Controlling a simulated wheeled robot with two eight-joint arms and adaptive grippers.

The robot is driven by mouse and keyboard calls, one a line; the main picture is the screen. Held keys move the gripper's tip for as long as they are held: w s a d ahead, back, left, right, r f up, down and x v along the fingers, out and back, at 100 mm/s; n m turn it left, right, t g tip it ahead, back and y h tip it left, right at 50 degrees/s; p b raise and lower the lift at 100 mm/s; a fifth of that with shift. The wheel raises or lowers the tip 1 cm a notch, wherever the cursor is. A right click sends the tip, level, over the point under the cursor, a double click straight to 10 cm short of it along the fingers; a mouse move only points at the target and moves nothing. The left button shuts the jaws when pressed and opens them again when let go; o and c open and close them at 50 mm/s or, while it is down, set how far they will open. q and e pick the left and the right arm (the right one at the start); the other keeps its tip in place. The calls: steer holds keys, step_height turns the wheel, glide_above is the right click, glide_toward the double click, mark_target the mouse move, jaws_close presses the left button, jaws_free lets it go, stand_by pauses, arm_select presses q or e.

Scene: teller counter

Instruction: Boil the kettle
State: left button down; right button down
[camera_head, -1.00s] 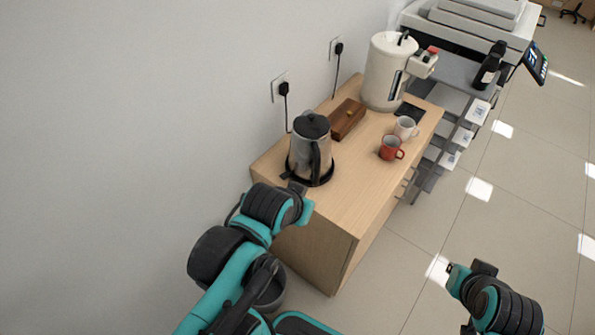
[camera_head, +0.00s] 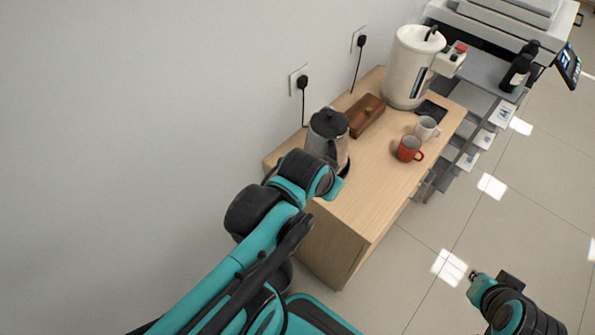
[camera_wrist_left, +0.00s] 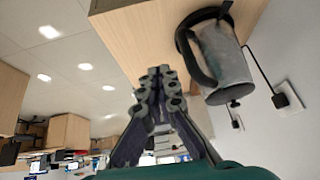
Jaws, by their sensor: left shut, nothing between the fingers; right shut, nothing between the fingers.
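The kettle (camera_head: 327,132) is silver with a black lid, black handle and black base. It stands at the near left end of the wooden cabinet top, partly hidden by my left arm. The kettle also shows in the left wrist view (camera_wrist_left: 222,55), with its handle towards my gripper. My left gripper (camera_wrist_left: 160,78) is shut and empty, apart from the kettle and beside its handle side. In the head view my left forearm hides its fingers. My right gripper (camera_head: 474,277) is shut and empty, over the floor at the lower right.
A wooden box (camera_head: 366,115), a red mug (camera_head: 409,149), a white mug (camera_head: 426,128) and a white water boiler (camera_head: 409,68) stand farther along the cabinet top (camera_head: 377,181). Two plugged wall sockets (camera_head: 299,80) are behind. A printer (camera_head: 500,30) stands beyond. The floor at right is clear.

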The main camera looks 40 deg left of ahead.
arm_select(q)
steer(key=w+a+f+m+g+p, duration=0.2)
steer(key=w+a+m+g+p, duration=0.15)
steer(key=w+a, duration=0.5)
steer(key=a+f+m+g+p, duration=0.2)
steer(key=a+f+p, duration=0.1)
steer(key=a+f, duration=0.5)
steer(key=shift+s+a+h, duration=0.4)
steer(key=shift+a, duration=0.4)
steer(key=shift+f, duration=0.15)
steer(key=shift+w+d+f+b, duration=0.15)
steer(key=shift+f+b, duration=0.95)
steer(key=shift+f, duration=0.6)
steer(key=shift+w+d+f+b, duration=0.15)
steer(key=shift+f+b, duration=0.95)
steer(key=shift+f, duration=0.55)
steer(key=shift+a, duration=0.1)
